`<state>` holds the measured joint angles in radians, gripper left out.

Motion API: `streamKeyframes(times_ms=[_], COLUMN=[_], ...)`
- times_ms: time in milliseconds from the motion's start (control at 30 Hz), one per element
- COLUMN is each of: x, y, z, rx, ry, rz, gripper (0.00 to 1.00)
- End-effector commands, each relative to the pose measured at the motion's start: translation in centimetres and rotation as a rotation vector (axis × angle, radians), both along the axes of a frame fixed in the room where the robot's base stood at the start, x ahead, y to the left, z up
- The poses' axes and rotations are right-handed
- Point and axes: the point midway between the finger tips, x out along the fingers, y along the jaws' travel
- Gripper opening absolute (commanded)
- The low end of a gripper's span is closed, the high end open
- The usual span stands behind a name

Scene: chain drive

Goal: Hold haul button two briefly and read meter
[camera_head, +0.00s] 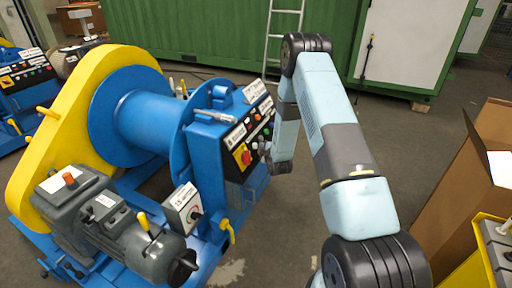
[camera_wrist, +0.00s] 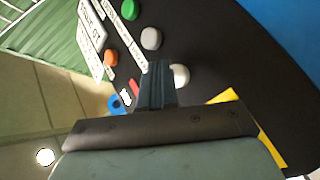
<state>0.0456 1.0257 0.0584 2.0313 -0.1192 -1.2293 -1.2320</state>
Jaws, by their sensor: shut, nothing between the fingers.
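A black control panel (camera_head: 236,139) with buttons and a yellow-backed red switch (camera_head: 243,155) sits on the blue winch (camera_head: 145,118). The labels are too blurred to tell which is haul button two. I cannot make out a meter for certain.
A small grey box (camera_head: 183,209) with a white face and black knob stands by the grey motor (camera_head: 147,240). A yellow chain guard (camera_head: 75,112) is at left. A cardboard box (camera_head: 467,190) stands at right. A ladder (camera_head: 283,38) leans on the green container behind.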

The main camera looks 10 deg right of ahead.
Motion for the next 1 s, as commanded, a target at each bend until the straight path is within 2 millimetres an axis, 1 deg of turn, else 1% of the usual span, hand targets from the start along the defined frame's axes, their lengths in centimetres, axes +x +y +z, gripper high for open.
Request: streamKeyframes(times_ms=[200, 1000], x=[0.28, 0.49], y=[0.46, 0.78], z=[-0.19, -0.36], rx=[0.000, 0.000], ry=[0.000, 0.000], rz=[0.000, 0.000], gripper=[0.00, 0.00])
